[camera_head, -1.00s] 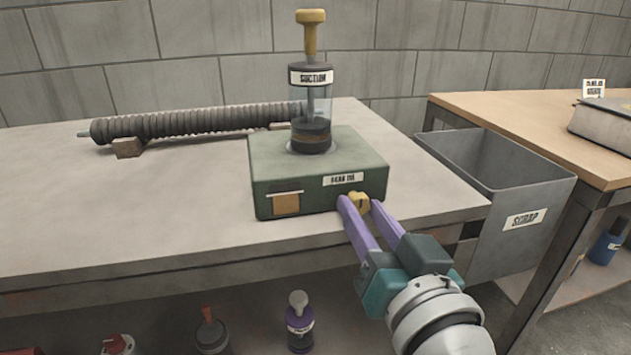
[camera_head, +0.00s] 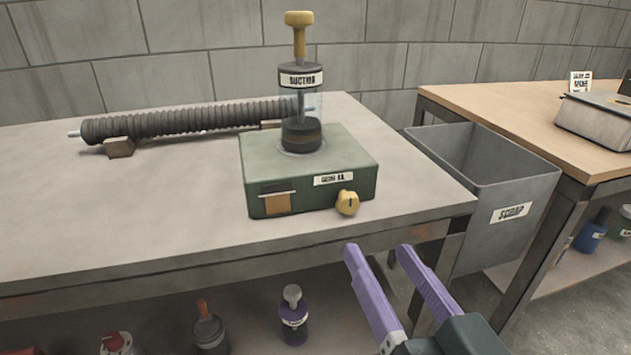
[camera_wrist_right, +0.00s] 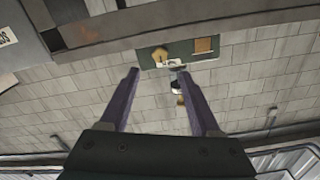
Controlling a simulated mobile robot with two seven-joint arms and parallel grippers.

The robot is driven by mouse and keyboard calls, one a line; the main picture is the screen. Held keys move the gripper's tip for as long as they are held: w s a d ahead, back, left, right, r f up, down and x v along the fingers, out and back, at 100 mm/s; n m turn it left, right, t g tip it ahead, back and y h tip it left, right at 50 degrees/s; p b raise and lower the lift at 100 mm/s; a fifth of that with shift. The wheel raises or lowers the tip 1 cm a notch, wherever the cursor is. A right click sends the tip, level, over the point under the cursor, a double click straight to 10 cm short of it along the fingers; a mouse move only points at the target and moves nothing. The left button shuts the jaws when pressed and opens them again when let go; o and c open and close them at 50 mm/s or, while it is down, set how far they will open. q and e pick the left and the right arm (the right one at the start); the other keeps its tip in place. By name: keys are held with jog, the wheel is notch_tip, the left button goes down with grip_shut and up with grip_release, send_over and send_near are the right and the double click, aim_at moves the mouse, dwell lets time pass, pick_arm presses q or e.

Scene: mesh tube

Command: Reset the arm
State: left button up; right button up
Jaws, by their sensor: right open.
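My right gripper (camera_head: 382,252) is open and empty in the head view, in front of and below the table's front edge. Its two purple fingers point toward the green box (camera_head: 308,180), apart from it. The box has a yellow knob (camera_head: 347,202) on its front, with a clear gap to my fingertips. A clear cylinder (camera_head: 301,108) labelled as suction, with a yellow-topped plunger, stands upright on the box. In the right wrist view, the open fingers (camera_wrist_right: 160,75) frame the green box front (camera_wrist_right: 180,52) and the knob (camera_wrist_right: 159,54). My left gripper is not in view.
A ribbed dark tube (camera_head: 190,120) lies on supports on the grey table (camera_head: 120,220). A grey scrap bin (camera_head: 500,190) stands right of it, beside a wooden-topped table (camera_head: 500,105). Several bottles stand below, including a purple one (camera_head: 293,312).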

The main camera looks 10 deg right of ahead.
jog(key=shift+s, duration=0.75)
notch_tip(320, 180, up, 11)
jog(key=s+a+n+g+y+p, duration=0.3)
jog(key=g+p, duration=0.4)
jog(key=p, duration=0.8)
jog(key=s+d+r+n+g+h+p, duration=0.25)
jog(key=s+d+r+g+p, duration=0.5)
jog(key=s+r+p, duration=0.45)
notch_tip(320, 180, up, 37)
jog(key=p, duration=3.6)
jog(key=shift+d+m+h+p, duration=0.3)
jog(key=shift+d+m+h, duration=0.05)
jog(key=shift+h, duration=0.1)
